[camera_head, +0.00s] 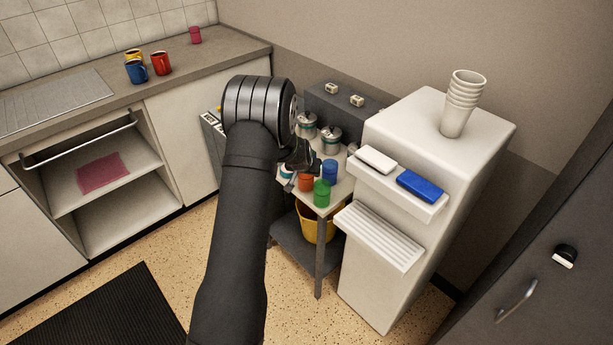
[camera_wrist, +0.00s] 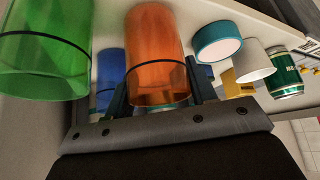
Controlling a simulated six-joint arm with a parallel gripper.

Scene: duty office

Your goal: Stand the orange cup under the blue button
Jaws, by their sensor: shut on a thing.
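The orange cup (camera_head: 306,183) is upright on or just above the small side table; I cannot tell which. In the wrist view the orange cup (camera_wrist: 155,50) sits between the two fingers of my gripper (camera_wrist: 157,95), which is shut on it. In the head view my gripper (camera_head: 300,165) is partly hidden by my own arm. The blue button (camera_head: 420,185) is the right one of two on the front of the white dispenser (camera_head: 445,220). A ribbed white ledge (camera_head: 380,236) juts out below the buttons.
A green cup (camera_head: 322,194) and a blue cup (camera_head: 329,171) stand close to the orange one. Metal canisters (camera_head: 330,139) are behind. A white button (camera_head: 376,159) is left of the blue one. Stacked white cups (camera_head: 462,100) top the dispenser.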

